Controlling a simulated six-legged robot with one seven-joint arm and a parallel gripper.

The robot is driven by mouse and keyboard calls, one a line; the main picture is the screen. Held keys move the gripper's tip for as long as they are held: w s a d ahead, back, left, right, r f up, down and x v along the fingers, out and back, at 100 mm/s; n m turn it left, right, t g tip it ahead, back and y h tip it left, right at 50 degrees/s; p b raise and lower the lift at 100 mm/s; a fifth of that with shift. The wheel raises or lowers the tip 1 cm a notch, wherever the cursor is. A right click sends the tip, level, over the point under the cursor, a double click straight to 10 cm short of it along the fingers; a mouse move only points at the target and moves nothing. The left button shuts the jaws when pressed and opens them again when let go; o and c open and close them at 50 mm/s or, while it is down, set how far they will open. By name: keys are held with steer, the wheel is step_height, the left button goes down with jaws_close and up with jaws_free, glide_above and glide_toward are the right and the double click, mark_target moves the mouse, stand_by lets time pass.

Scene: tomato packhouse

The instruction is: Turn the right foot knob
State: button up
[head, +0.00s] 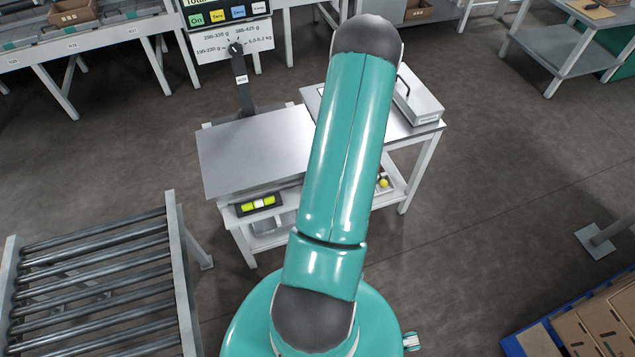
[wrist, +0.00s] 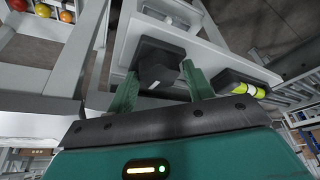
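In the wrist view a dark, blocky knob (wrist: 158,72) sits under the edge of the pale scale bench. I take it for the foot knob. My gripper (wrist: 160,70) has its two green fingers apart, one on each side of the knob; I cannot see firm contact. A dark holder with a yellow-green level vial (wrist: 240,89) is to the right of the knob. In the head view the scale platform (head: 255,150) and the level vial (head: 258,203) show at the bench front. My arm hides the knob and gripper there.
A metal case (head: 418,98) lies on the bench's right side. A display on a post (head: 243,80) stands behind the platform. A roller conveyor (head: 95,285) is at the lower left, cardboard boxes (head: 605,325) at the lower right. The floor right of the bench is clear.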

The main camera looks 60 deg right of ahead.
steer(key=shift+r, duration=0.15)
steer(key=v, duration=1.3)
steer(key=shift+s+r, duration=0.15)
steer(key=shift+r, duration=0.1)
